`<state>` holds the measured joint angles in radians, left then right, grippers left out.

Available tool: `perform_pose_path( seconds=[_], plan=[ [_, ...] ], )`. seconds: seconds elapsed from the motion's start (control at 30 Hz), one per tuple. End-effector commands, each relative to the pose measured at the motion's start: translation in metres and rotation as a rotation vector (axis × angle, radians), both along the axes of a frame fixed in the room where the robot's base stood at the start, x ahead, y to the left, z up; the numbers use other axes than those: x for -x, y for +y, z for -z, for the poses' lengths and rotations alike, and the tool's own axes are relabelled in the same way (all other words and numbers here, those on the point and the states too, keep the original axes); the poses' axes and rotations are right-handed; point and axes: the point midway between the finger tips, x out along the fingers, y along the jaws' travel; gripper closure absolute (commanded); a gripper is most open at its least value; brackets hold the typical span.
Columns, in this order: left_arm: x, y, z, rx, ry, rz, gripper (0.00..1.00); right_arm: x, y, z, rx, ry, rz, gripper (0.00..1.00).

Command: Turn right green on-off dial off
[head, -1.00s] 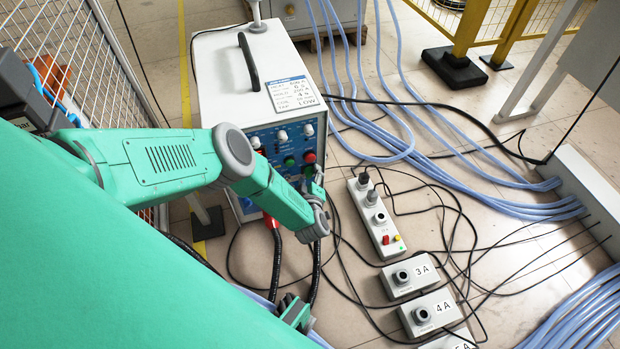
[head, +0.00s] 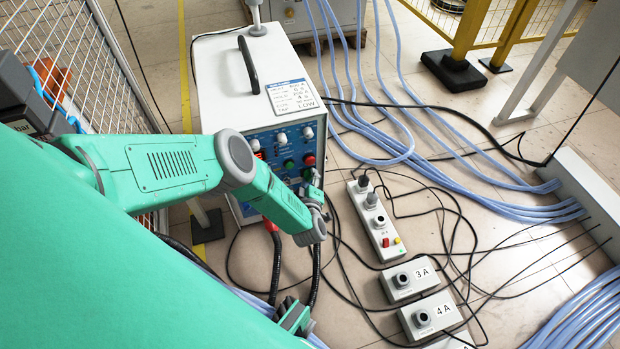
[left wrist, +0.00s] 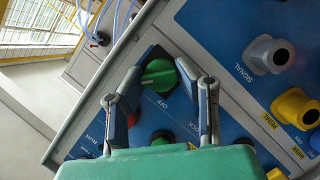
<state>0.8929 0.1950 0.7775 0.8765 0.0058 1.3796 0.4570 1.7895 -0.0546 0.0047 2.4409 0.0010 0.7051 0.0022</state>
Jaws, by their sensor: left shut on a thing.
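The induction heater (head: 250,80) is a white box with a blue front panel (head: 266,141). In the left wrist view, a green dial (left wrist: 158,74) sits on this panel beside the printed word OFF. My left gripper (left wrist: 159,70) has one finger on each side of this dial and is shut on it. Another green knob (left wrist: 162,138) is partly hidden behind the gripper body.
The panel also carries a red knob (head: 309,160) and another green knob (head: 289,164). Grey and yellow sockets (left wrist: 268,54) show in the left wrist view. Black cables, a power strip (head: 376,220) and several small grey boxes lie on the floor to the right.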

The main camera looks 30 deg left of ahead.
Motion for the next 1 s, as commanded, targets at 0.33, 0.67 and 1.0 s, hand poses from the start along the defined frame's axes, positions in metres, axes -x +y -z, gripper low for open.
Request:
perform_pose_path(
  seconds=[0.33,0.67,1.0],
  plan=[
    [0.0015,0.0026,0.0024,0.163,-0.194,-0.002,1.0,0.0001,0.0,0.0002,0.0,0.0,0.0,1.0],
    [0.0025,0.0028,0.0041,0.282,-0.33,-0.004,1.0,0.0001,0.0,0.0002,0.0,0.0,0.0,1.0],
    [0.0025,0.0037,0.0046,0.32,-0.374,-0.005,1.0,0.0001,0.0,0.0003,0.0,0.0,0.0,1.0]
  ],
)
